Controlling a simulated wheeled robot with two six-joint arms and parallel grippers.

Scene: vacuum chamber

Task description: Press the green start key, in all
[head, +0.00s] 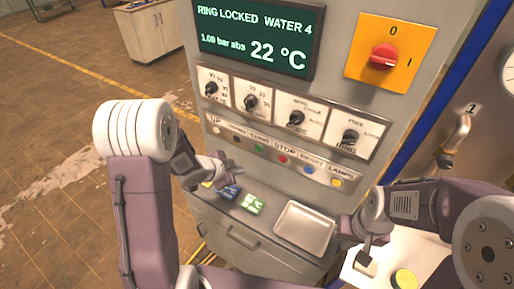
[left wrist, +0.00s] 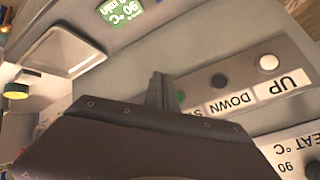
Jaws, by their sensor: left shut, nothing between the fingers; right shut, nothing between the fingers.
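The green start key (head: 259,148) sits in a row of round keys on the grey panel, above the ledge. In the left wrist view part of the green key (left wrist: 181,97) shows just beside my fingertips; its label is mostly hidden. My left gripper (head: 230,160) is shut and empty, below and left of the green key in the head view. Its fingers (left wrist: 160,88) point at the panel in the wrist view. I cannot tell whether they touch it. My right gripper (head: 365,262) is shut and empty, low at the right, away from the keys.
The black down key (head: 236,140) and red stop key (head: 283,158) flank the green one. Knobs (head: 297,118) and a display (head: 262,40) reading "RING LOCKED WATER 4" are above. A blue card (head: 229,192), green card (head: 252,204) and metal tray (head: 304,228) lie on the ledge.

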